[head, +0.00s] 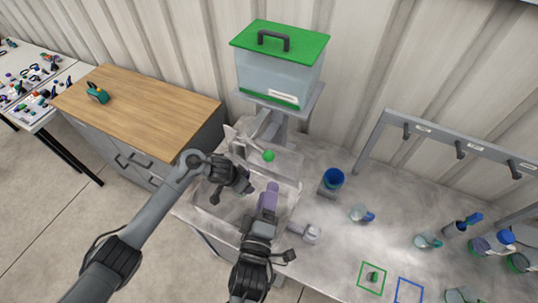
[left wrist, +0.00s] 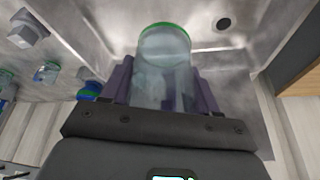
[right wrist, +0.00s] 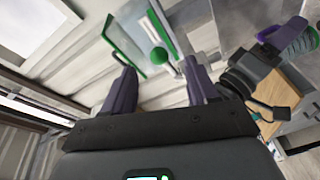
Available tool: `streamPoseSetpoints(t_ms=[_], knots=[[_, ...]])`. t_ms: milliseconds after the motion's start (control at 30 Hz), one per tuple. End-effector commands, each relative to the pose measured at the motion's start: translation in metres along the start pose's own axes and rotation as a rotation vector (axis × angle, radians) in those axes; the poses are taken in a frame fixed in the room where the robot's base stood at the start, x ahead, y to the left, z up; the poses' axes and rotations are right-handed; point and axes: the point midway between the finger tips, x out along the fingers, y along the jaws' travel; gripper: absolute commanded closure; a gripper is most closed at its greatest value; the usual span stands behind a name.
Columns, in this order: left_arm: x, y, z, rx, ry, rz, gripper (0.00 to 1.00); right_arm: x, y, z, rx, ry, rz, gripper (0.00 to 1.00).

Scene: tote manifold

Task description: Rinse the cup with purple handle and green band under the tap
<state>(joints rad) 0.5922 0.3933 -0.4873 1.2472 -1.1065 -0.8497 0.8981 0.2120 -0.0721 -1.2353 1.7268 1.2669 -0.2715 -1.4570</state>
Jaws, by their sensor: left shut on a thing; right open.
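The cup (left wrist: 165,75), clear with a green band at its rim, is held between the purple fingers of my left gripper (left wrist: 163,88). Its handle is not clearly seen. In the head view my left gripper (head: 243,183) is over the sink (head: 207,215) and hides most of the cup. The tap's green knob (head: 268,156) is just beyond, below the water tank (head: 278,75). My right gripper (head: 268,196) is open and empty, in front of the knob. In the right wrist view the green knob (right wrist: 158,56) shows between and beyond its fingers.
A blue container (head: 333,179) and a cup with a blue handle (head: 362,214) stand right of the sink. More cups and a hook rack (head: 460,146) are farther right. Green (head: 372,265) and blue (head: 409,281) outlines mark the counter. A wooden-topped cabinet (head: 140,108) stands left.

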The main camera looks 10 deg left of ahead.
Motion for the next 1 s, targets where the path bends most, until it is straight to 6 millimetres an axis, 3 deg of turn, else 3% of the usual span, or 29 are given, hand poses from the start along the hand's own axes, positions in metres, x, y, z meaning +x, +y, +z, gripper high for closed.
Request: streamPoseSetpoints(t_ms=[100, 267, 800, 1000], knots=[[0.000, 0.000, 0.000, 0.000, 0.001, 0.000, 0.71, -0.003, 0.003, -0.014, 0.014, 0.021, -0.001, 0.42], [0.000, 0.000, 0.000, 0.000, 0.000, 0.000, 0.71, 0.008, 0.005, -0.020, 0.022, 0.027, 0.001, 0.42], [0.000, 0.000, 0.000, 0.000, 0.000, 0.000, 0.71, 0.090, 0.006, -0.021, 0.022, 0.026, 0.003, 0.42], [0.000, 0.000, 0.000, 0.000, 0.000, 0.000, 0.71, 0.109, 0.006, -0.022, 0.023, 0.026, 0.001, 0.42]])
